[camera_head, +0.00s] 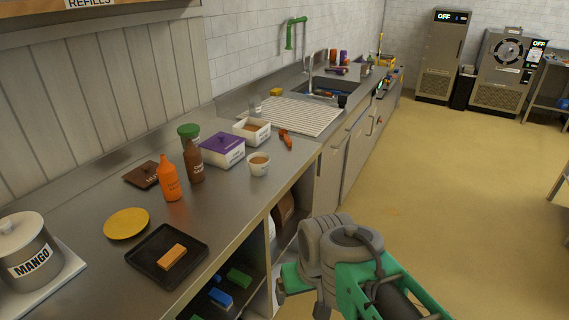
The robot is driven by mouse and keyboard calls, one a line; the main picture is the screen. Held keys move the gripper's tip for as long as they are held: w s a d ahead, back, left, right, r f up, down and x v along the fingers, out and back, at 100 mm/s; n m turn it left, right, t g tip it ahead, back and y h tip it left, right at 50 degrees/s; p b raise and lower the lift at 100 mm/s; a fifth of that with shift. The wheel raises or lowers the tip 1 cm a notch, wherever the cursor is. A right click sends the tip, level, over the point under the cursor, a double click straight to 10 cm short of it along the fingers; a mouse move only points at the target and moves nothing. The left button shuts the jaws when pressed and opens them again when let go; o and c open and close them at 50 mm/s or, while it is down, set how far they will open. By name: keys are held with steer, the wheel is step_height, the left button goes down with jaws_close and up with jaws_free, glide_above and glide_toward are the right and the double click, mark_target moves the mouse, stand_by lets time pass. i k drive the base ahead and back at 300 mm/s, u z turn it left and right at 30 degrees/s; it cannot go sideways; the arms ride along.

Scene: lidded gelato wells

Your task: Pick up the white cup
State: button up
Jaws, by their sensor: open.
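A small white cup (259,169) with brown content stands upright on the steel counter (225,205), near its front edge. My gripper (301,298) is at the lower middle of the view, in front of the counter and below its top. It is open, with nothing visible between its fingers, and it is well apart from the cup. The cup is in full view.
A black tray (150,270) lies at front left. The floor at right is clear.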

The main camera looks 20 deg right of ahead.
mark_target(258, 162)
steer(key=z, duration=1.45)
steer(key=i, duration=0.55)
steer(key=u, duration=2.85)
steer(key=i, duration=0.5)
